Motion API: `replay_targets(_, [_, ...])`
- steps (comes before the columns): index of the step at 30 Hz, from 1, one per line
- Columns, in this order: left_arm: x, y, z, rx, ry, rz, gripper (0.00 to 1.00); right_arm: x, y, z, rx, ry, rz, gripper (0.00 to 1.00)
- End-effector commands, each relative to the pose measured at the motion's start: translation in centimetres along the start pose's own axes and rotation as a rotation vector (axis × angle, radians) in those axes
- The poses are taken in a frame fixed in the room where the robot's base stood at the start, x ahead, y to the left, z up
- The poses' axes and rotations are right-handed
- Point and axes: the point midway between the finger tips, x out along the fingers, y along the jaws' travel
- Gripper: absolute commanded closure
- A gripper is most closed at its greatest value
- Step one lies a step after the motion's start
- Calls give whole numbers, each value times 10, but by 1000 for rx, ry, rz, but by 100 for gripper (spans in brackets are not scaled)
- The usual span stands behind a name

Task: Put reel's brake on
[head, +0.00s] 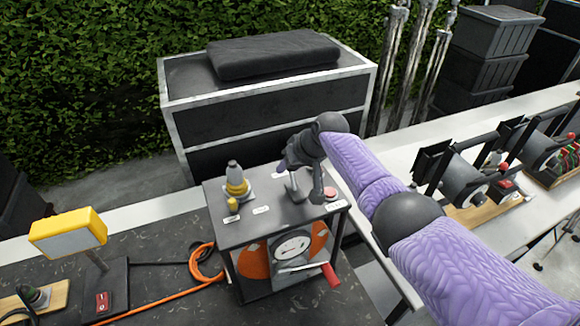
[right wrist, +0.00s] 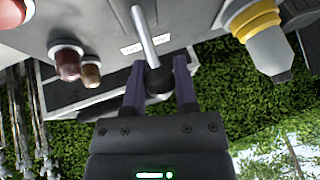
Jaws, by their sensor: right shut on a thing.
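The reel (head: 252,262) is an orange drum in a dark box frame on the bench, with a white-faced disc and a red-handled crank (head: 331,274) at its front. A metal lever (head: 293,190) stands on the box top; in the right wrist view its pale rod (right wrist: 145,35) ends in a dark ball knob (right wrist: 159,82). My right gripper (head: 287,165) is over the box top. In the right wrist view its purple fingers (right wrist: 159,85) are shut on the knob from both sides. Labels by the lever are too small to read. My left gripper is out of view.
A yellow-grey connector (head: 236,180) stands left of the lever, and a red button (head: 330,193) sits to its right. A yellow lamp (head: 68,232) and orange cable (head: 170,307) are at the left. More reels (head: 465,180) are at the right. A dark case (head: 270,120) stands behind.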

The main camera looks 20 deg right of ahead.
Motion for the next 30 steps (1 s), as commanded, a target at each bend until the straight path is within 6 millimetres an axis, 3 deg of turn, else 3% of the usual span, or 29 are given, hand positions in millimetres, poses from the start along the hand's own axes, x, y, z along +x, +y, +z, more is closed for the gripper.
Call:
replay_targets(12, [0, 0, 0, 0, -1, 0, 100, 1, 0, 1, 1, -7, 0, 100])
replay_targets(13, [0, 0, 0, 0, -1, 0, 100, 1, 0, 1, 1, -7, 0, 57])
replay_targets(17, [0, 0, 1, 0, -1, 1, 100, 1, 0, 1, 1, -6, 0, 30])
replay_targets(26, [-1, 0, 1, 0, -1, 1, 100, -1, 0, 0, 1, -5, 0, 28])
replay_targets(30, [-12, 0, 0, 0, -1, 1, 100, -18, 0, -2, 1, -4, 0, 28])
